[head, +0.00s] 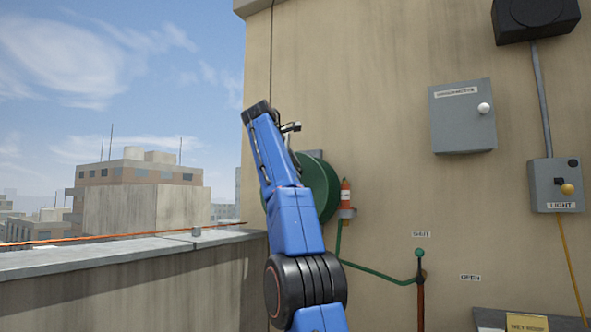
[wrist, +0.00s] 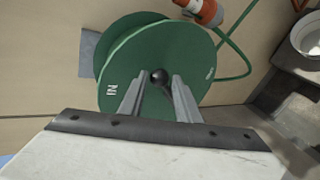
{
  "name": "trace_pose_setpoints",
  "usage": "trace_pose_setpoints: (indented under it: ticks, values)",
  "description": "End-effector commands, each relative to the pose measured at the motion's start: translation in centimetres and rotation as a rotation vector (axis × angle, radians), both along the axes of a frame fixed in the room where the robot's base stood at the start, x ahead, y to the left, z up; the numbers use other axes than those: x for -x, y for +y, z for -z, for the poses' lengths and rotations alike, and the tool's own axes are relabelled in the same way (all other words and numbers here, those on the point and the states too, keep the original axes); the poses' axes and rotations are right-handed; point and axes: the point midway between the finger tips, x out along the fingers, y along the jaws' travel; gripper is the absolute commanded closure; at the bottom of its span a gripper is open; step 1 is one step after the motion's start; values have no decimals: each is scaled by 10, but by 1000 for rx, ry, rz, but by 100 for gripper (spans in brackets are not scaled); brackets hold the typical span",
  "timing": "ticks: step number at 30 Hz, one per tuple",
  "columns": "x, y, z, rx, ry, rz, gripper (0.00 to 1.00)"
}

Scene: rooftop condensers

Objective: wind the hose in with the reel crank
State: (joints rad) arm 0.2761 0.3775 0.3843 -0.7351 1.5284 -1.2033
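The green hose reel (head: 327,190) is on the tan wall, partly hidden behind my blue arm. In the wrist view the reel (wrist: 185,55) fills the middle, with white "IN" lettering on its face. The black crank knob (wrist: 160,77) stands near the lower part of the reel's face. My gripper (wrist: 157,84) has its two grey fingers apart, one on each side of the knob, with a small gap showing on both sides. The green hose (head: 378,272) runs from below the reel to a post (head: 420,285) at the right. The head view hides my fingers.
An orange-red cylinder (head: 346,194) is mounted close to the reel's right edge; it also shows in the wrist view (wrist: 207,11). A grey box (head: 462,117) and a light switch box (head: 556,186) are farther right. A parapet (head: 130,258) runs along the left.

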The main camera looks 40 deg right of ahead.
Motion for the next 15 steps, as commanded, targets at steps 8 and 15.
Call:
trace_pose_setpoints:
  ticks: [8,15]
  values:
    - [0,0,0,1,0,1,57]
    - [2,7,-4,2,-1,0,57]
